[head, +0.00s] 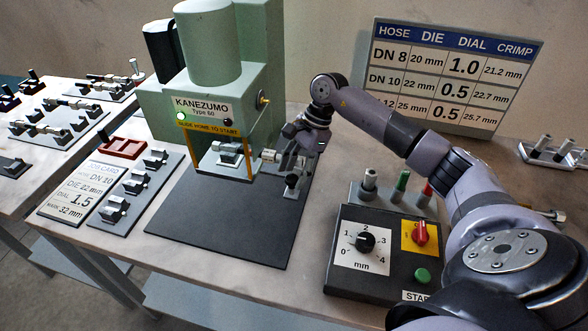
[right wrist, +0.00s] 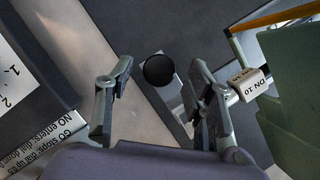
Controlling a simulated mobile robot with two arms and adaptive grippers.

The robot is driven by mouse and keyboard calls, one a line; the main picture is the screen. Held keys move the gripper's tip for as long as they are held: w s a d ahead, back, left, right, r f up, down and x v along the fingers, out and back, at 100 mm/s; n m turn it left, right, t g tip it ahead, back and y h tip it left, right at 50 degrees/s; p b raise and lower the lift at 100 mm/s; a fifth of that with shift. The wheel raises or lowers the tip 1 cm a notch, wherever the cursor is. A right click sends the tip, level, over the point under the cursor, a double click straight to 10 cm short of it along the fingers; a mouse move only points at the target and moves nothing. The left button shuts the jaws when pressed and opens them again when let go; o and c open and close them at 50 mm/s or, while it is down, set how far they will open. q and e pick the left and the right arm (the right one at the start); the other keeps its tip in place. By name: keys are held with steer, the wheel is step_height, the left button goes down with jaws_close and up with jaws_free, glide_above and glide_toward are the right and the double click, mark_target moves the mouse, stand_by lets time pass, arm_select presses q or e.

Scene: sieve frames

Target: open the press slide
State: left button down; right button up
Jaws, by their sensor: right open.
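The green press (head: 205,95) stands at the back of the table, labelled KANEZUMO Type 60 and "slide home to start". Its slide, with a grey die block (head: 226,153) on it, shows in the opening between yellow posts. My right gripper (head: 291,178) is just right of that opening, above the right side of the dark mat. In the right wrist view its two fingers (right wrist: 158,84) are open, apart on either side of a round black knob (right wrist: 158,70). I cannot tell whether they touch it. My left gripper is not in view.
A small cylinder marked DN 10 (right wrist: 248,84) sticks out beside the right finger. The control box (head: 385,250) with dial and buttons stands at front right. A job card (head: 80,190) and die rack (head: 133,187) lie left.

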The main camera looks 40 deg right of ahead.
steer(key=shift+a+f, duration=0.15)
steer(key=shift+f, duration=0.3)
jaws_close()
stand_by(0.4)
